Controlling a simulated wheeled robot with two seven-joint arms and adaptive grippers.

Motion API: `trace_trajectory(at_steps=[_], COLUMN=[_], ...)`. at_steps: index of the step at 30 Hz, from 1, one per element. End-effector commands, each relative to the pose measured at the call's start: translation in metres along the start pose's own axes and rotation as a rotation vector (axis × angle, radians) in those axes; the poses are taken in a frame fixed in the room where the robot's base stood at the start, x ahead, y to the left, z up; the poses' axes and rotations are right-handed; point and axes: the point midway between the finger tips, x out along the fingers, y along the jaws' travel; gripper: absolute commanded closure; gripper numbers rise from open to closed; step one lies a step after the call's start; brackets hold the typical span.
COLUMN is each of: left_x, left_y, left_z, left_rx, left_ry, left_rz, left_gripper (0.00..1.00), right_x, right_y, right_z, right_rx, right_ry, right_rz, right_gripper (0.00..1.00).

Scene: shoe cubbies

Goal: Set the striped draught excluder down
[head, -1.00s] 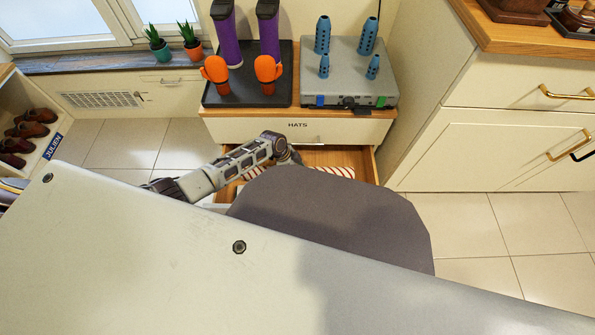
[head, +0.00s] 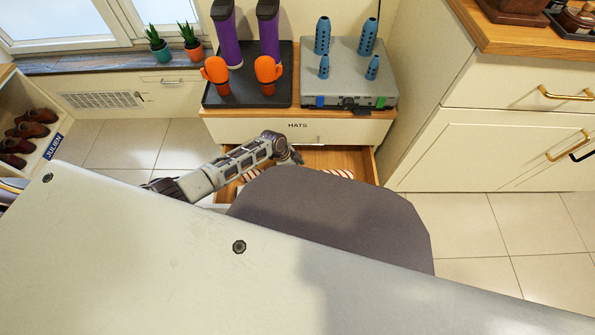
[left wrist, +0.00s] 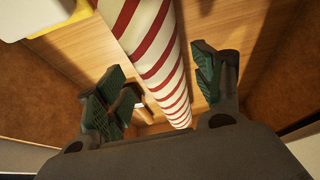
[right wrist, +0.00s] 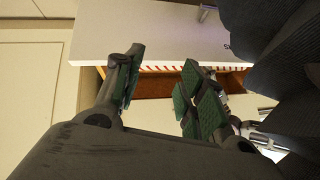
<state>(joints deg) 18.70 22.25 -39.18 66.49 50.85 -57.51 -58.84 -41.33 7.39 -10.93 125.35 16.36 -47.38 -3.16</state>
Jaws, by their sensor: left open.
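The striped draught excluder (left wrist: 158,50) is a white roll with red slanting stripes. In the left wrist view it runs between the spread fingers of my left gripper (left wrist: 160,78), which is open with a gap on its right side. Wooden drawer boards show behind it. In the head view short pieces of the excluder (head: 339,173) show inside the open drawer, the rest hidden by my arm and my grey body. My right gripper (right wrist: 160,82) is open and empty; the excluder (right wrist: 172,68) shows as a striped strip beyond its fingers.
The open drawer (head: 352,158) sits below a front marked HATS (head: 297,126). Above stand a black tray (head: 247,99) with purple and orange boot shapes, and a grey box (head: 350,72) with blue pegs. A cream cabinet (head: 475,140) stands to the right. Tiled floor lies on both sides.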

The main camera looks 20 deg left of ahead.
Motion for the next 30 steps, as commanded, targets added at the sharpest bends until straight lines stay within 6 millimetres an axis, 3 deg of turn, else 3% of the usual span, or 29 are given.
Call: trace_trajectory(at_steps=[19, 22, 30], left_x=[-0.058, -0.063, -0.078], left_y=[0.000, 0.000, 0.000], left_z=[-0.003, 0.013, 0.050], left_rx=[0.000, -0.003, -0.003], left_ry=[0.000, -0.004, -0.002], left_rz=[0.000, 0.001, 0.000], left_gripper=[0.32, 0.32, 0.32], right_x=[-0.029, -0.037, -0.052], right_y=[-0.005, -0.007, -0.008], right_z=[-0.011, -0.027, -0.034], right_rx=[0.002, -0.013, -0.033], right_ry=[-0.054, -0.052, -0.092], right_rz=[0.035, 0.039, 0.054], right_gripper=[0.60, 0.60, 0.60])
